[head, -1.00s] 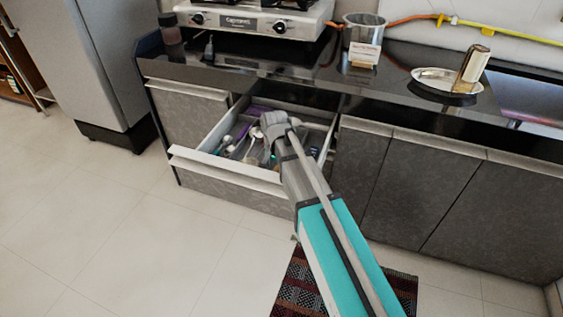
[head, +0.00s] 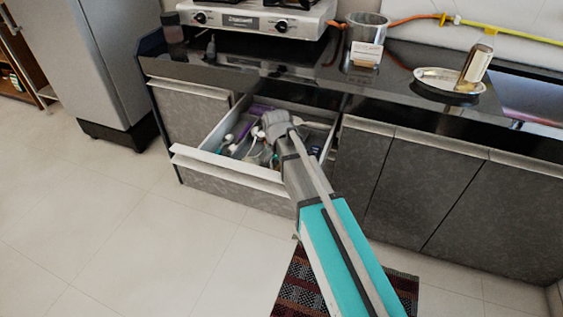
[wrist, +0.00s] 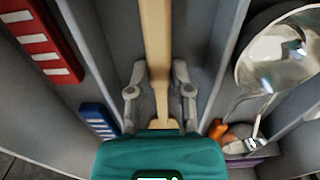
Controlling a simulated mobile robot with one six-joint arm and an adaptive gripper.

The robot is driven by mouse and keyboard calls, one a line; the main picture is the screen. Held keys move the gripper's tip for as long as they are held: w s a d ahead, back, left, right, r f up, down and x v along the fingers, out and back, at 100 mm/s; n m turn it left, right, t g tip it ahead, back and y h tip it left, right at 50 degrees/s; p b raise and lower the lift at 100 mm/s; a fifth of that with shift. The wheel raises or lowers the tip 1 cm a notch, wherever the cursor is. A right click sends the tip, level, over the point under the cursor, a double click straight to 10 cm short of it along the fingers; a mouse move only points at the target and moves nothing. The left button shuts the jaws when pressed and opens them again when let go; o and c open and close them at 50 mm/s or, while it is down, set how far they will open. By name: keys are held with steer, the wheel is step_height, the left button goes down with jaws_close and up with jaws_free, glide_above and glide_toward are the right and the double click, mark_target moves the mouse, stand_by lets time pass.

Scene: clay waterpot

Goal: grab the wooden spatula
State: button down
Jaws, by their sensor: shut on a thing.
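The wooden spatula (wrist: 156,45) shows in the wrist view as a long pale strip running from the top edge down between my fingers. Its lower end is partly hidden by my gripper's teal body. My gripper (wrist: 159,92) has a finger on each side of it and is shut on it. In the head view my gripper (head: 272,128) is at the open drawer (head: 228,172), over its contents. My arm and gripper hide the spatula there.
In the wrist view a shiny metal ladle (wrist: 285,62) lies to the right. A red-and-white item (wrist: 35,38) and a blue-and-white item (wrist: 98,120) lie to the left. The dark counter (head: 340,88) overhangs the drawer's back.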

steer(key=shift+r, duration=0.15)
step_height(320, 180, up, 10)
steer(key=p, duration=1)
stand_by(0.7)
